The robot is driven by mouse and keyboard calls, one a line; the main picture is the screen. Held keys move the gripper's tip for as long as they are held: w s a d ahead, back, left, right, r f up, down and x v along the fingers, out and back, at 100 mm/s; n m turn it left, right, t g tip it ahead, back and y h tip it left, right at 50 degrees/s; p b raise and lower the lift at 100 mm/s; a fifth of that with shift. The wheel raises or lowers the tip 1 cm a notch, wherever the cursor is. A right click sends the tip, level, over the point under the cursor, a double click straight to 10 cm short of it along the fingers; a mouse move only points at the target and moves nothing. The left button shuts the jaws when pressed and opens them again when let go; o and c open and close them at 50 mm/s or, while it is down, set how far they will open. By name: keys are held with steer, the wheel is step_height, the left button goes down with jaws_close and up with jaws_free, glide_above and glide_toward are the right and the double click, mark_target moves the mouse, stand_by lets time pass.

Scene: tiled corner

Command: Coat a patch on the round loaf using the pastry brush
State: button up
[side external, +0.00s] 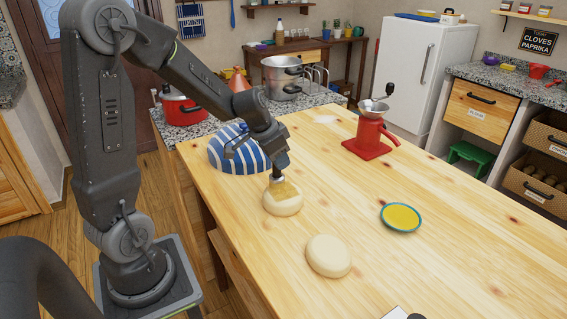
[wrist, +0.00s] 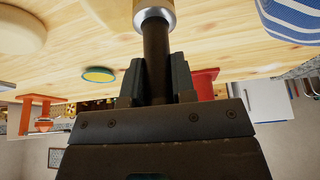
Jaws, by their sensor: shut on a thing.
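My gripper (side external: 277,167) is shut on the dark handle of the pastry brush (wrist: 156,45), which points down with a metal ferrule below the jaws. In the side view the brush end meets the top of a pale round loaf (side external: 283,207). A tan-yellow area shows on that loaf's top around the brush; I cannot tell bristles from coating there. A second pale round loaf (side external: 328,256) lies nearer the camera, plain on top. A teal-rimmed dish with yellow contents (side external: 401,217) lies to the right; it also shows in the wrist view (wrist: 98,75). The bristle tip is out of the wrist view.
A blue-and-white striped rounded thing (side external: 238,152) stands close behind and left of the brushed loaf. A red grinder (side external: 368,140) stands at the table's far side. The wooden table (side external: 470,225) is clear around the dish and to the right.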

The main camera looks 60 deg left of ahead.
steer(key=shift+s+d, duration=0.15)
steer(key=shift+d, duration=1.5)
steer(key=shift+s+d, duration=0.15)
steer(key=shift+d, duration=1.5)
step_height(320, 180, up, 8)
